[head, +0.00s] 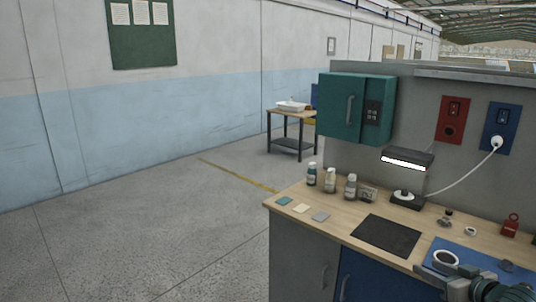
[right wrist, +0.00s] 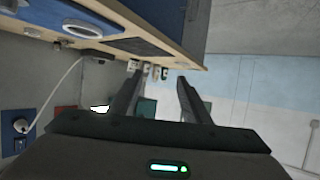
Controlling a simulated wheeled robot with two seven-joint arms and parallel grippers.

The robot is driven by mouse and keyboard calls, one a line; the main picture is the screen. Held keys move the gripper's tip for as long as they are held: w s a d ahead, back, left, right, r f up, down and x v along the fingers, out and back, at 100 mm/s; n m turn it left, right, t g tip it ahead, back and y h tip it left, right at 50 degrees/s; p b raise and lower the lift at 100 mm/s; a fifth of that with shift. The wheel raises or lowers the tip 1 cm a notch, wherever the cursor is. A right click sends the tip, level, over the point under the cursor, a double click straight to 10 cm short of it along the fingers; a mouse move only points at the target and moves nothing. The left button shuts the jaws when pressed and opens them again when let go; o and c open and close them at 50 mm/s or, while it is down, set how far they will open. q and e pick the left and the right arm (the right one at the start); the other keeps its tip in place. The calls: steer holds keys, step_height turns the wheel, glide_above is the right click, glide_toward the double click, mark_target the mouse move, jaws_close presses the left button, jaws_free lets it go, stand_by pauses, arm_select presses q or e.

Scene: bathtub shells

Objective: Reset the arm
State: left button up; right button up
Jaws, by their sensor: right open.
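My right gripper (head: 472,272) shows at the bottom right corner of the head view, over the blue mat at the workbench's front right. Most of its arm is cut off by the picture edge. In the right wrist view the two dark fingers of the right gripper (right wrist: 160,84) stand wide apart with nothing between them. My left arm and gripper are in neither view.
The workbench (head: 340,220) carries several bottles (head: 330,180), a black mat (head: 387,235), a lit lamp (head: 407,160), a white ring (head: 446,259) and a blue mat (head: 470,255). A teal cabinet (head: 340,105) hangs behind. The floor at left is clear.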

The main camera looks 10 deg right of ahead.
steer(key=s+d+f+m+g+h, duration=0.1)
steer(key=s+d+f, duration=0.15)
steer(key=f, duration=0.85)
steer(key=s+d+f+m+g+h, duration=0.15)
steer(key=d+f, duration=0.25)
steer(key=f, duration=0.7)
steer(key=s+a+f+g, duration=0.2)
steer(key=s+f, duration=0.5)
steer(key=f, duration=0.5)
steer(key=s+a+f+g, duration=0.2)
steer(key=s+f, duration=0.5)
steer(key=f, duration=0.5)
steer(key=s+a+f+n+g, duration=0.1)
steer(key=s+a+f+g, duration=0.1)
steer(key=s+a+f, duration=0.6)
steer(key=s+a+f+n+g+y, duration=0.1)
steer(key=s+a+f, duration=0.7)
steer(key=s, duration=0.8)
steer(key=s+a+f+n+g, duration=0.2)
steer(key=s+a+f, duration=0.6)
steer(key=s+a, duration=0.4)
steer(key=shift+s+a+f+g, duration=0.2)
steer(key=shift+s+a+g, duration=0.1)
steer(key=shift+s+g, duration=0.15)
steer(key=shift+y, duration=0.25)
